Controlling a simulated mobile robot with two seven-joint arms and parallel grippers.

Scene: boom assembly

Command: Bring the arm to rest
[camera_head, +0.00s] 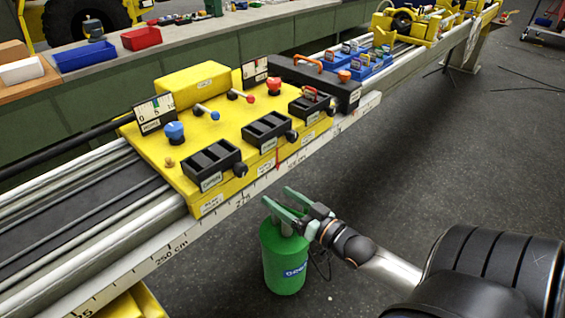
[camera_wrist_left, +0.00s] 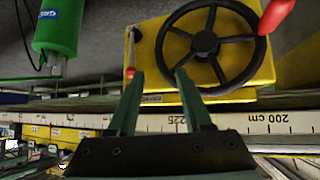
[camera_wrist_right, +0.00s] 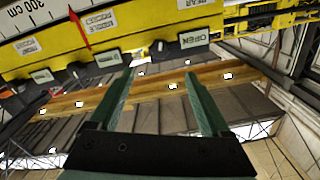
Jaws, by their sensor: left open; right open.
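My right gripper (camera_head: 283,199) is in front of the yellow control box, with its green fingers apart and nothing held. It shows from its wrist camera (camera_wrist_right: 160,85), open below the box's labelled front. A green cylinder (camera_head: 285,262) appears below it in the head view; whether they touch I cannot tell. My left gripper is outside the head view. In the left wrist view its fingers (camera_wrist_left: 157,80) are open and empty, near a yellow unit with a black handwheel (camera_wrist_left: 207,45). The yellow control box (camera_head: 185,150) sits on the rail and carries black rocker switches, levers and knobs.
A ruler strip (camera_head: 170,248) runs along the rail's front edge. A black unit (camera_head: 315,80) and blue unit (camera_head: 358,62) stand further along it. A blue bin (camera_head: 85,55) and a red bin (camera_head: 141,38) sit on the bench behind. The dark floor to the right is mostly clear.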

